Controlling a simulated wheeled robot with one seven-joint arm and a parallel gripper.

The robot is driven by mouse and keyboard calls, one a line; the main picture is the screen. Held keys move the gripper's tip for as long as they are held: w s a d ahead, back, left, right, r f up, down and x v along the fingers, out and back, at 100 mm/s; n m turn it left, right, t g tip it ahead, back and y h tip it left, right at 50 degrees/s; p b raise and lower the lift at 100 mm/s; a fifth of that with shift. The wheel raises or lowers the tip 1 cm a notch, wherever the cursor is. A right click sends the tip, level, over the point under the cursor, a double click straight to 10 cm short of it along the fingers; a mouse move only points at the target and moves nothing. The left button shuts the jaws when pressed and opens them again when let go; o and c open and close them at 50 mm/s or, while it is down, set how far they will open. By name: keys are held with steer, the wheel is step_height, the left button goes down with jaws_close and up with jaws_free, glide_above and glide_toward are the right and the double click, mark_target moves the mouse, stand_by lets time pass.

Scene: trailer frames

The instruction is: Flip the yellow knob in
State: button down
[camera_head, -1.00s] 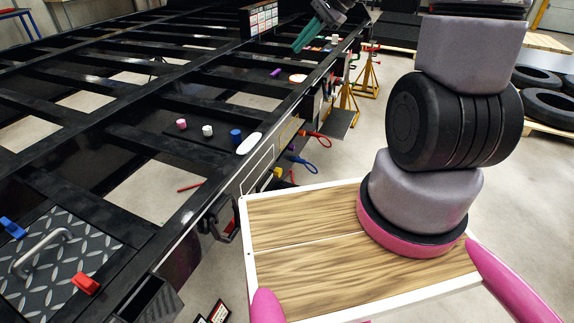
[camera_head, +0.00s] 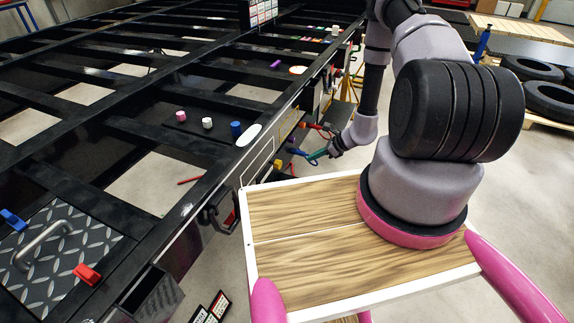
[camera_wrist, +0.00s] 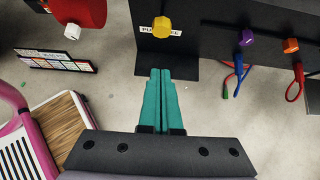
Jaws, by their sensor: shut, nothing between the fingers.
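The yellow knob (camera_wrist: 162,27) sits at the top middle of the wrist view, on a black panel above a partly hidden white label. In the head view the yellow knob (camera_head: 278,164) shows small on the side of the black trailer frame. My gripper (camera_wrist: 160,73) has green fingers, shut together with nothing between them. In the wrist view the fingertips point at the panel just below the knob and appear apart from it. In the head view my gripper (camera_head: 309,161) is to the right of the knob, near the blue cable.
A purple knob (camera_wrist: 246,38) and an orange knob (camera_wrist: 291,46) with hanging blue and red cables sit right of the yellow knob. A red part (camera_wrist: 80,10) with a white tip is at the upper left. My wooden-topped base is below.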

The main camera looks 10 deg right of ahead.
steer(key=shift+s+f, duration=0.1)
steer(key=shift+f, duration=0.2)
glide_toward(280, 167)
steer(key=d+f+x, duration=0.1)
steer(key=x, duration=0.4)
steer(key=shift+w+a, duration=0.3)
steer(key=shift+a, duration=0.25)
